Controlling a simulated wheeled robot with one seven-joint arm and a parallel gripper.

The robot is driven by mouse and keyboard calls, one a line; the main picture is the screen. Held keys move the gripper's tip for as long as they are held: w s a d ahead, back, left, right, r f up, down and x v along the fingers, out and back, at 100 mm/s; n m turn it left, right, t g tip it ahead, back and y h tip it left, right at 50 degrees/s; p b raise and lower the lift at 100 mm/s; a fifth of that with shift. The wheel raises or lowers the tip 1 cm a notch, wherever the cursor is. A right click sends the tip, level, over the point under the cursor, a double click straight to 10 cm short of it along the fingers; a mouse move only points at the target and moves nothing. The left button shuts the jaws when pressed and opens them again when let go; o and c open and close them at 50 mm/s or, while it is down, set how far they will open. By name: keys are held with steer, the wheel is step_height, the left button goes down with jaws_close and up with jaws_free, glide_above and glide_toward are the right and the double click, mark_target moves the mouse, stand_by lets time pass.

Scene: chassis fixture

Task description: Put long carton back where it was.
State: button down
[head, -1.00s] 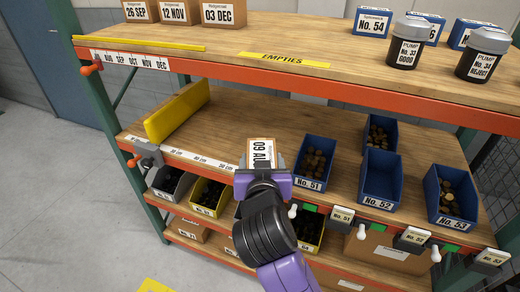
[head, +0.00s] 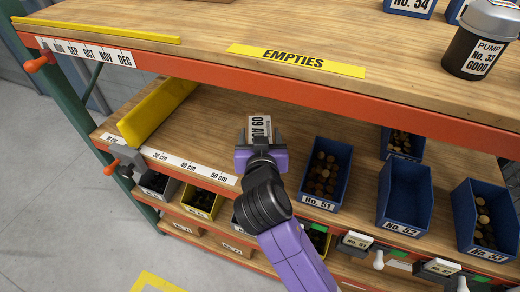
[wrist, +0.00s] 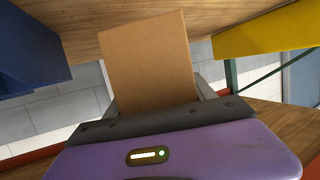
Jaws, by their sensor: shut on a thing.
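The long carton (head: 259,123) is brown cardboard with a white end label reading "09 AUG". My purple gripper (head: 260,143) is shut on its near end, at the middle shelf level. In the wrist view the carton (wrist: 147,62) shows as a plain brown face rising from the dark jaw (wrist: 155,125). The carton is between the yellow stop board and the blue bins in the head view. I cannot tell whether it touches the middle shelf (head: 205,115).
A yellow upright board (head: 150,113) stands left on the middle shelf, above a centimetre scale (head: 190,164). Blue bin No. 51 (head: 312,190) and other blue bins stand right. The upper shelf has a month strip (head: 85,50), an "EMPTIES" label (head: 295,60) and a pump jar (head: 482,40).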

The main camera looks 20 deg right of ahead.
steer(key=shift+f, duration=2.5)
steer(key=shift+f, duration=0.1)
steer(key=shift+f, duration=0.15)
steer(key=shift+c, duration=1.6)
jaws_free()
steer(key=shift+r, duration=0.2)
steer(key=b+v, duration=0.1)
steer(key=v, duration=1.1)
steer(key=shift+a, duration=0.1)
